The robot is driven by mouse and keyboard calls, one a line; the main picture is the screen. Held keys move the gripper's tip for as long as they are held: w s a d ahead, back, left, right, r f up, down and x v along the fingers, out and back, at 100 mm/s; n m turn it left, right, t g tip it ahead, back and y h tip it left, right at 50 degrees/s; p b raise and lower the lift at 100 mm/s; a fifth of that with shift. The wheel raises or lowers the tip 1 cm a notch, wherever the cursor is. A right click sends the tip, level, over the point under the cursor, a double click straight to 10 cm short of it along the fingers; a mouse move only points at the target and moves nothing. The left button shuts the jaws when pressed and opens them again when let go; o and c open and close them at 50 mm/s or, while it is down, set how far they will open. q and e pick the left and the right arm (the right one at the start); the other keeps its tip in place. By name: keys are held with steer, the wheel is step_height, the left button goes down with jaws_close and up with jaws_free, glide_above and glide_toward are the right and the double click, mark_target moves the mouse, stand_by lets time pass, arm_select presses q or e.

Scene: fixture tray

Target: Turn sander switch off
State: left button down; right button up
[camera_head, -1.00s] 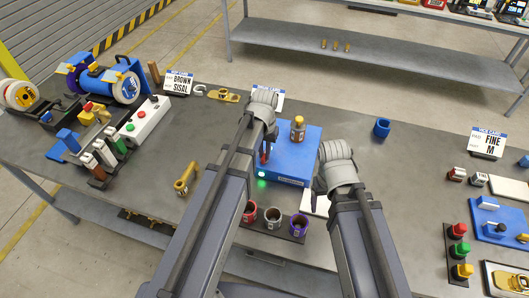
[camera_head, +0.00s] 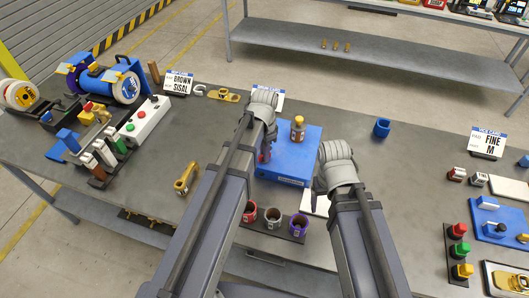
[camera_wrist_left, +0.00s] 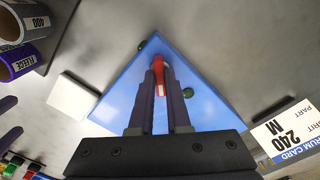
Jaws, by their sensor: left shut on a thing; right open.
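A blue box (camera_head: 300,160), which I take to be the sander's switch box, stands mid-table. Its red switch lever (camera_wrist_left: 160,75) shows in the left wrist view between the fingertips of my left gripper (camera_wrist_left: 159,95), which is shut on it. In the head view my left arm hides most of the switch and the gripper (camera_head: 265,150). Two dark green round parts (camera_wrist_left: 188,92) sit at the box's edges in the left wrist view; no green glow shows. My right gripper (camera_head: 318,188) is open and empty beside the box's right side, partly hidden by its own wrist.
Several small cups (camera_head: 273,218) stand in front on a dark tray. A blue sanding machine (camera_head: 110,82) and a white button box (camera_head: 145,118) are at left.

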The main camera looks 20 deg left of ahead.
arm_select(q)
steer(key=m, duration=0.4)
steer(key=shift+m, duration=2.8)
steer(key=c, duration=0.9)
jaws_free()
steer(key=shift+r, duration=0.1)
step_height(320, 180, up, 8)
steer(key=p, duration=0.8)
